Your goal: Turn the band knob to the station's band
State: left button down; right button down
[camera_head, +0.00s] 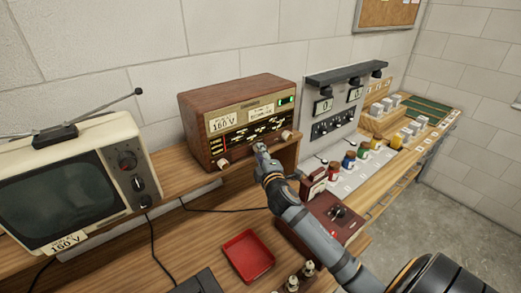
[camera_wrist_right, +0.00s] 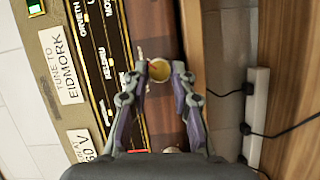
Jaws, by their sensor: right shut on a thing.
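My right gripper (camera_head: 262,150) is at the lower front of the radio, between the left knob (camera_head: 222,163) and the right knob (camera_head: 285,135). In the right wrist view its two fingers are shut on a round yellowish knob (camera_wrist_right: 158,70), which I take as the band knob. The fingers hide that knob in the head view. My left gripper is not in view.
An old television (camera_head: 70,190) stands left of the radio. A red tray (camera_head: 248,257) lies on the lower bench. Small coloured jars (camera_head: 349,160) and a grey meter panel (camera_head: 335,105) are to the right. A white power strip (camera_wrist_right: 257,110) shows in the wrist view.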

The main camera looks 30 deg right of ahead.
jog(key=shift+f+m, duration=0.1)
jog(key=shift+m, duration=0.2)
jog(key=c, duration=1.1)
grip_release()
jog(key=v, duration=1.2)
jog(key=shift+r, duration=0.25)
jog(key=shift+d, duration=0.1)
